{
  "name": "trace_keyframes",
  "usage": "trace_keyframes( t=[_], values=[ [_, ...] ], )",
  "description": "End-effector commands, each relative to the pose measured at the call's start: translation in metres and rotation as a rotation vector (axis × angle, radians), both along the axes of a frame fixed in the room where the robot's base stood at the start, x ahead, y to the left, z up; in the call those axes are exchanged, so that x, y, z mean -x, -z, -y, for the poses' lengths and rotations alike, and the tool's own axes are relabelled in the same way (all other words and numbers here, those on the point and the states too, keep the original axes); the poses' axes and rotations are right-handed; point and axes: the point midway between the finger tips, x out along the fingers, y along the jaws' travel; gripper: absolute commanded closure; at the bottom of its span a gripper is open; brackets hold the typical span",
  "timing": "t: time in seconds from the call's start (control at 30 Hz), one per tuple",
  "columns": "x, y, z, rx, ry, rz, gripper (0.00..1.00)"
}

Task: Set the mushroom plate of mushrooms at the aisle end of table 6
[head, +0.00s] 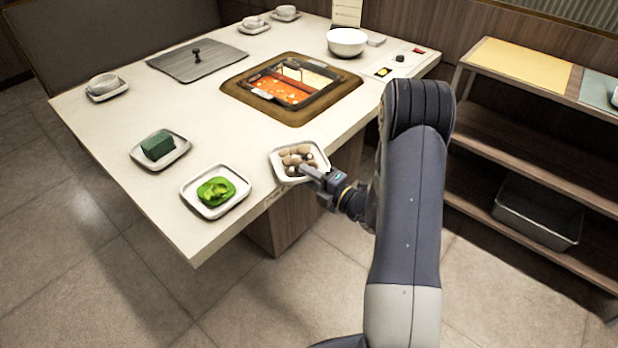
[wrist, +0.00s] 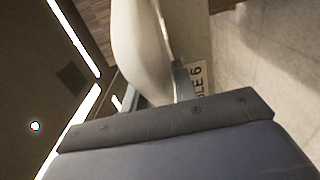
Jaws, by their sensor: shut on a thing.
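The mushroom plate (head: 283,174) is a white square plate with several brown and pale mushrooms (head: 297,155) on it. It is at the near edge of the pale table (head: 110,160). My gripper (head: 312,174) is shut on its near right rim. I cannot tell whether the plate touches the table top. In the wrist view the plate (wrist: 140,55) shows as a pale curved side beyond the jaws. A table label ending in "LE 6" (wrist: 197,85) shows on the table edge there.
A plate of green leaves (head: 216,191) and a plate with a dark green block (head: 158,147) stand left of it. A hot pot with red and pale broth (head: 290,85) is set in the table behind. A wooden shelf (head: 520,90) stands at the right.

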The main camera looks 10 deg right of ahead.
Motion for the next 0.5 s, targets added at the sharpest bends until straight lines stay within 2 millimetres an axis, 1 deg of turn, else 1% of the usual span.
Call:
trace_keyframes(
  t=[0.23, 0.37, 0.4, 0.5],
  values=[
    [-0.0005, 0.0008, 0.0001, 0.000, 0.000, 0.005, 1.00],
    [-0.0004, 0.0049, 0.0002, -0.001, 0.000, 0.004, 1.00],
    [-0.0003, 0.0045, 0.0001, 0.000, 0.000, 0.002, 0.71],
    [-0.0002, 0.0043, 0.0001, 0.000, 0.000, 0.002, 0.62]
  ],
)
